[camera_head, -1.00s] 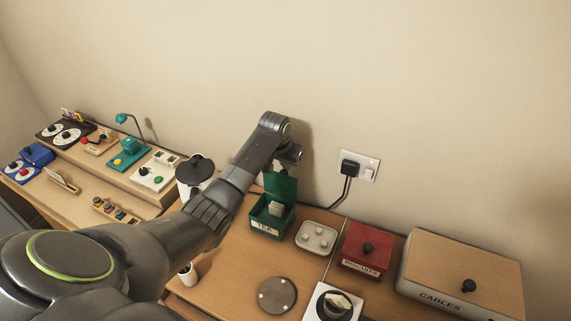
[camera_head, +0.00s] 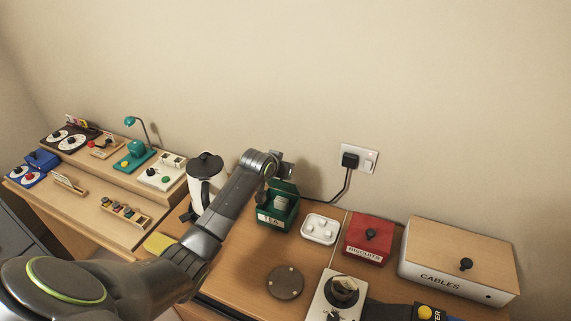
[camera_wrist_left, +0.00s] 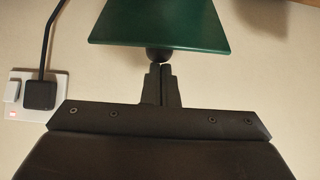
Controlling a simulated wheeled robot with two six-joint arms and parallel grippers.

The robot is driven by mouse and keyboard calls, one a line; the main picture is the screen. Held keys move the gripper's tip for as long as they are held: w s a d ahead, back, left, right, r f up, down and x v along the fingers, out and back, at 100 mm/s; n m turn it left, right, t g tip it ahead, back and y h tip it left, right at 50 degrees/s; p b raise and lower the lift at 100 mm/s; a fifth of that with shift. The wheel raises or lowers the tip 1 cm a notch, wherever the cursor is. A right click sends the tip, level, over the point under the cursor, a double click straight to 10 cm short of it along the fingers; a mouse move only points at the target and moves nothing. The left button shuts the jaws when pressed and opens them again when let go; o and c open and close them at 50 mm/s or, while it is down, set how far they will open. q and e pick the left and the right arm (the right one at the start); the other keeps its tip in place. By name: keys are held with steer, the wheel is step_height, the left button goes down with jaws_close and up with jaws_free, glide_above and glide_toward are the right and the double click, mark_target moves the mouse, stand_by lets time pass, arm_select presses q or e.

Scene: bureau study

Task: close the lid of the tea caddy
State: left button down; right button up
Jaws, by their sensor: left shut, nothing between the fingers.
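The green tea caddy (camera_head: 270,218), labelled TEA, stands on the desk against the wall, with pale packets (camera_head: 280,204) inside. Its lid (camera_head: 285,186) is open, raised at the back of the box. In the left wrist view the lid (camera_wrist_left: 160,22) is a green panel at the top, with a dark round knob (camera_wrist_left: 158,55) at its near edge. My left gripper (camera_wrist_left: 159,70) is shut and empty, its tips right at the knob; I cannot tell if they touch. In the head view this gripper (camera_head: 287,167) is behind the lid, partly hidden by my arm. My right gripper is not in view.
A white kettle (camera_head: 203,178) stands left of the caddy beside my arm. A white tray (camera_head: 320,229), a red biscuits box (camera_head: 369,238) and a cables box (camera_head: 460,262) stand to the right. A plugged socket (camera_head: 357,160) is on the wall. A round disc (camera_head: 285,282) lies in front.

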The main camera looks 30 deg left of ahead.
mark_target(278, 182)
arm_select(q)
steer(key=shift+s+f+t, duration=0.4)
steer(key=shift+s+f, duration=0.05)
steer(key=shift+s, duration=0.05)
steer(key=shift+s+f+t+b, duration=0.25)
steer(key=shift+t+b, duration=0.2)
steer(key=shift+t, duration=0.05)
steer(key=s+t+b, duration=0.1)
steer(key=s+f+t+b, duration=0.1)
steer(key=b, duration=0.1)
steer(key=s+f+t+b, duration=0.1)
steer(key=t+b, duration=0.1)
steer(key=shift+s+d, duration=0.15)
steer(key=shift+s, duration=0.25)
steer(key=shift+s+f+t+b, duration=0.5)
steer(key=shift+s+t+b, duration=0.1)
steer(key=shift+t+b, duration=0.45)
steer(key=shift+s+d+f+b, duration=0.1)
steer(key=shift+s+f+b, duration=0.55)
steer(key=shift+f, duration=0.15)
steer(key=shift+s+f+b, duration=0.6)
steer(key=shift+f+b, duration=0.05)
steer(key=shift+f, duration=0.15)
